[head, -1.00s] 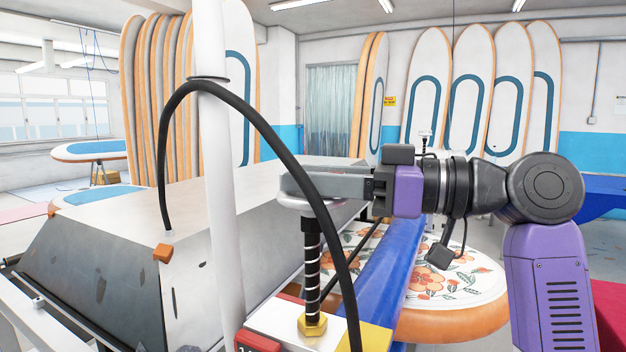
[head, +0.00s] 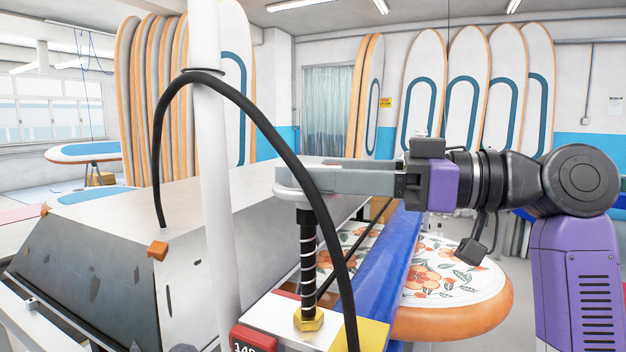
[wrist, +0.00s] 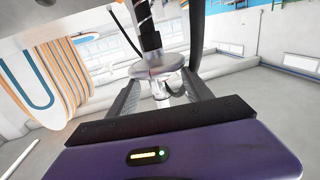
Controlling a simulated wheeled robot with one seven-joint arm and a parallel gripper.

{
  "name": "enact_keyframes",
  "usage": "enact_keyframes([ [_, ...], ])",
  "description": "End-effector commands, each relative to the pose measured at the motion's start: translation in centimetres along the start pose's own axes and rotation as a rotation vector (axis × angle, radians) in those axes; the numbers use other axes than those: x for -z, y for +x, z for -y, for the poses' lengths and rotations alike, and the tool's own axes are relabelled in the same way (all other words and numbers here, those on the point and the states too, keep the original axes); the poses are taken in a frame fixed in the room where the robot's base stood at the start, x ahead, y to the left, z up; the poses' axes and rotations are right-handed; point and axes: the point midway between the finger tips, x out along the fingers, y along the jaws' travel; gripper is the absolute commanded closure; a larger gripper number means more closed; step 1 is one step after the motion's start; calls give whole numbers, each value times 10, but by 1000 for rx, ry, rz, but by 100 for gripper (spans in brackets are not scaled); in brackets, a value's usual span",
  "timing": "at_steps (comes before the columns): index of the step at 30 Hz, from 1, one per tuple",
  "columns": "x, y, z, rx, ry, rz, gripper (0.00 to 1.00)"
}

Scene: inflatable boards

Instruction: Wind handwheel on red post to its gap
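The handwheel (head: 291,188) is a pale grey disc on top of an upright black screw post (head: 308,245) with a white spiral and a gold hex nut (head: 309,320) at its foot. A red block marked with digits (head: 254,339) is at the post's base. My gripper (head: 325,180) reaches in level from the right, its grey fingertips at the near side of the wheel. In the wrist view, the handwheel (wrist: 157,67) lies between the tips of my spread fingers (wrist: 160,85). Contact at the rim is hard to tell. The gap is not clear in view.
A black cable (head: 290,150) arches in front of the wheel and post, beside a white upright pole (head: 213,150). A large metal housing (head: 110,250) fills the left. A blue roll (head: 385,270) and a flowered board (head: 450,320) lie behind and right.

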Motion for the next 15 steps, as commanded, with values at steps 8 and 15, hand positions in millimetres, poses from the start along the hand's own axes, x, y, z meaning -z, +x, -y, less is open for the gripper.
enact_keyframes([
  [8,-2,-39,-2,-6,2,0,42],
  [15,0,-43,-1,-4,1,-1,42],
])
